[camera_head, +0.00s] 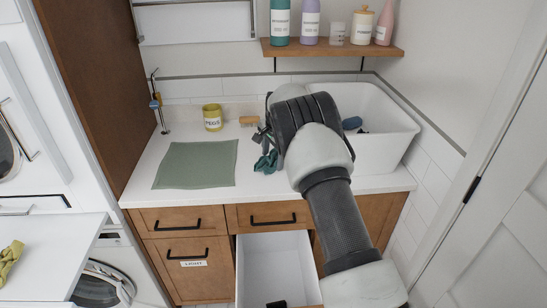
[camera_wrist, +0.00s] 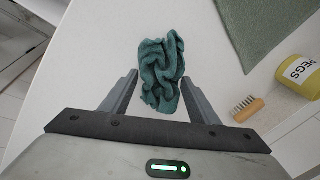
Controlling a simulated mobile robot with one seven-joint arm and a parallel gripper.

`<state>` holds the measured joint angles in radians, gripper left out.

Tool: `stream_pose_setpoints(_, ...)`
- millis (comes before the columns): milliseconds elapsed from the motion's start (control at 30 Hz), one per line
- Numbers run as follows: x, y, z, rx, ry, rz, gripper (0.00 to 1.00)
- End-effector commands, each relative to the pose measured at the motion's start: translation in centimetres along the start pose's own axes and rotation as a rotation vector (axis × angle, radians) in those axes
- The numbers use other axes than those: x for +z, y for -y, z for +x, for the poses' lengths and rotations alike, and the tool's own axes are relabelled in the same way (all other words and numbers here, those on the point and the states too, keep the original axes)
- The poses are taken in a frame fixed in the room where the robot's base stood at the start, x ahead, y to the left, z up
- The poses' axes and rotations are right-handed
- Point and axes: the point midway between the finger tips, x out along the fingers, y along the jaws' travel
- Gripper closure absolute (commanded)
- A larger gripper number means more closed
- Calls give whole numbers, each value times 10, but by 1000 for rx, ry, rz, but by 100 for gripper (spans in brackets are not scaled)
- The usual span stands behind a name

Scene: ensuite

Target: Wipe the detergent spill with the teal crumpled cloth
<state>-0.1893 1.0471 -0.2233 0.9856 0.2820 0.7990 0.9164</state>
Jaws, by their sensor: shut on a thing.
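The teal crumpled cloth (camera_wrist: 160,70) is between the two fingers of my gripper (camera_wrist: 161,80) in the wrist view. My gripper is shut on it, and part of the cloth sticks out past the fingertips. In the head view the cloth (camera_head: 266,162) shows at the left of my wrist, over the white counter (camera_head: 200,200); whether it touches the counter I cannot tell. My arm hides part of it and the counter behind. I cannot make out the detergent spill in either view.
A green mat (camera_head: 196,164) lies left of the cloth. An open drawer (camera_head: 276,265) juts out below the counter.

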Motion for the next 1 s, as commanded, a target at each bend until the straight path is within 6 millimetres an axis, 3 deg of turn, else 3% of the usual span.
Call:
stream_pose_setpoints(300,-25,-19,0,8,-1,2,63)
stream_pose_setpoints(1000,-59,-39,-5,4,-1,0,63)
